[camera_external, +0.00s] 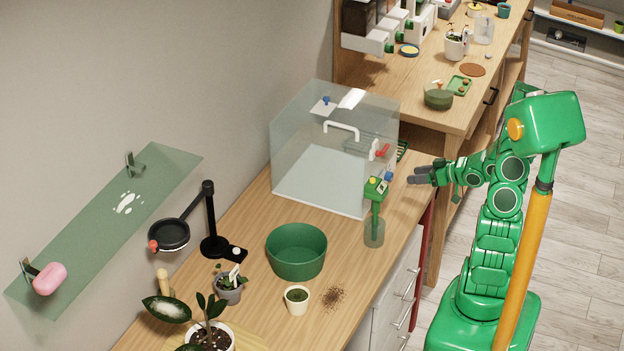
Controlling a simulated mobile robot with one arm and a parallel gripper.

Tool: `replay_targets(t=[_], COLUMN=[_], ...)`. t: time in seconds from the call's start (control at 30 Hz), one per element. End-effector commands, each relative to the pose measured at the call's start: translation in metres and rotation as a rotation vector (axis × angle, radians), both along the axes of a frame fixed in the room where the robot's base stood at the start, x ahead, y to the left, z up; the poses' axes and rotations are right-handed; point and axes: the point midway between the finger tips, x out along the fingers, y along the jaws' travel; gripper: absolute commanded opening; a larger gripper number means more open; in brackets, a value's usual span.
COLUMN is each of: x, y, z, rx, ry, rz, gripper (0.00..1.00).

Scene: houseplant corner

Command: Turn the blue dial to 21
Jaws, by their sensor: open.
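A small blue knob (389,176) shows at the right side of a green device (376,188) that stands on a green stem near the counter's right edge. Another small blue part (326,100) sits on top of the clear box (300,160). I cannot tell from this view which is the blue dial, and no numbers are readable. My gripper (411,177) is open and empty, with grey fingers pointing left. In the picture it is a little right of the green device, apart from the blue knob.
The clear box with a white handle (341,128) and a red lever (383,150) stands just behind the green device. A green basin (296,252), a small cream pot (297,300) and spilled soil (334,298) are nearer on the counter. A glass shelf (105,230) hangs on the wall.

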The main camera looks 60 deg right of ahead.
Motion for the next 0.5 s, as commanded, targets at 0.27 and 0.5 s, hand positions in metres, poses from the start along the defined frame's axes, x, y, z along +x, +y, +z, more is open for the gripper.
replay_targets(t=[0.27, 0.5], x=[0.012, 0.031], y=[0.001, 0.002], z=[-0.004, -0.012], rx=[0.000, 0.001], ry=[-0.006, -0.003], rz=[0.002, 0.002], gripper=[0.56, 0.56])
